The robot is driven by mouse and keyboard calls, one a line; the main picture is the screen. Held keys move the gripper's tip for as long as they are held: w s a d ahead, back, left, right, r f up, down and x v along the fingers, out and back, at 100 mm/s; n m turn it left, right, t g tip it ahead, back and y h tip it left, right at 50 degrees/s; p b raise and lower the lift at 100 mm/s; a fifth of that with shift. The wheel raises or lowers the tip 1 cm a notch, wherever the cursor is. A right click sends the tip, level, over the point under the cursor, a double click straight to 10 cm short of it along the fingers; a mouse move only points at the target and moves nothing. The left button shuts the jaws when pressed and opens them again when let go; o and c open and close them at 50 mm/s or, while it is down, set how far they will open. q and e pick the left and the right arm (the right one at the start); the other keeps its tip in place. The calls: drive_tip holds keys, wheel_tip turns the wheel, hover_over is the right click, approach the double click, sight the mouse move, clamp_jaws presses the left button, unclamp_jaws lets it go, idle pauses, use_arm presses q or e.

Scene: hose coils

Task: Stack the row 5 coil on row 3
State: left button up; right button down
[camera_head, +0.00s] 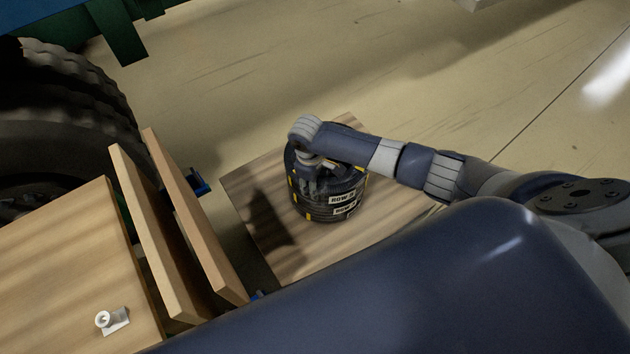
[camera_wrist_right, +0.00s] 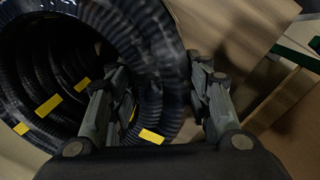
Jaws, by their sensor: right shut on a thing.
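Two black ribbed hose coils with yellow bands are together in the head view, one directly above the other. The upper one, apparently the row 5 coil (camera_head: 345,189), has a white "ROW" label whose number is hard to read. The lower one, apparently the row 3 coil (camera_head: 324,216), has a similar label. I see no clear gap between them. My right gripper (camera_head: 312,182) reaches down from above at the near left side of the upper coil. In the right wrist view its fingers (camera_wrist_right: 158,108) are on either side of the hose bundle (camera_wrist_right: 150,60). My left gripper is out of view.
The coils stand on a wooden top (camera_head: 290,241). At the left are upright wooden boards (camera_head: 190,222) and another wooden top (camera_head: 55,270) with a small white fitting (camera_head: 112,320). A large tire (camera_head: 60,120) is at the upper left. Open floor (camera_head: 400,70) lies beyond.

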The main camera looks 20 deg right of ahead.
drive_tip(key=shift+w+f, duration=0.1)
drive_tip(key=shift+f, duration=0.15)
idle(0.7)
drive_tip(key=c, duration=0.8)
unclamp_jaws()
drive_tip(key=shift+o, duration=0.3)
drive_tip(key=shift+s+f, duration=0.2)
drive_tip(key=shift+s, duration=0.05)
drive_tip(key=shift+w+r, duration=0.1)
drive_tip(key=shift+r, duration=0.1)
drive_tip(key=shift+r, duration=0.1)
drive_tip(key=shift+a+r+p, duration=0.15)
drive_tip(key=shift+r+p, duration=1.55)
drive_tip(key=shift+p, duration=0.15)
drive_tip(key=shift+a+r+p, duration=0.15)
drive_tip(key=shift+r+p, duration=1.5)
drive_tip(key=shift+p, duration=0.2)
